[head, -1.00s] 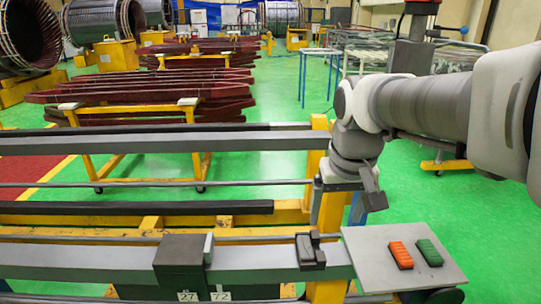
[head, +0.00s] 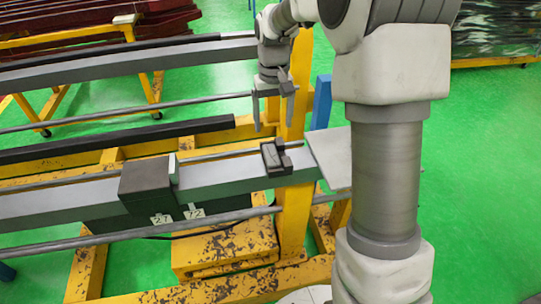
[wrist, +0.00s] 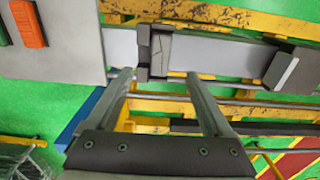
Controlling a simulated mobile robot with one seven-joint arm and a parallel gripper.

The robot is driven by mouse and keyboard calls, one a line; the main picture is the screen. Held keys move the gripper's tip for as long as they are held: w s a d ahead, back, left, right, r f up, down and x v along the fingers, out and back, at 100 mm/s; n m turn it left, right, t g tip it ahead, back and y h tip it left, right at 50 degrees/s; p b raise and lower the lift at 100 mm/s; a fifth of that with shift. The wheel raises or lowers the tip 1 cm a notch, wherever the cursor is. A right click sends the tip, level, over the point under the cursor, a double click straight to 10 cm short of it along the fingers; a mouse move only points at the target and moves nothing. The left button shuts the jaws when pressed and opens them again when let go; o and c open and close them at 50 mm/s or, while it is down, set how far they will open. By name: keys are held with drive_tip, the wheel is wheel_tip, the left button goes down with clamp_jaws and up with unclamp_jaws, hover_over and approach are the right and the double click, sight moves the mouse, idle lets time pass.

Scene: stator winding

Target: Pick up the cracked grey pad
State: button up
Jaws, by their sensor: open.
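The cracked grey pad (wrist: 160,54) sits in a small dark holder (head: 274,158) on the grey rail. In the wrist view a dark crack line runs across its face. In the head view the pad is hard to tell apart from the holder. My gripper (head: 272,108) points down above and slightly behind the holder, with a gap below its fingers. In the wrist view its two fingers (wrist: 161,76) are spread and empty, with the pad showing just beyond and between them.
A grey plate (head: 328,156) adjoins the rail's right end; an orange block (wrist: 28,24) and part of a green block (wrist: 3,32) lie on it. A larger dark block (head: 147,180) with an upright light plate (head: 174,168) stands left on the rail. Thin bars (head: 125,118) run alongside.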

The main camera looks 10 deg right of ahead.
sight(272, 156)
wheel_tip(272, 156, down, 12)
drive_tip(key=shift+w+a+r+b, duration=0.1)
drive_tip(key=shift+w+b, duration=0.05)
drive_tip(key=shift+b, duration=0.4)
clamp_jaws()
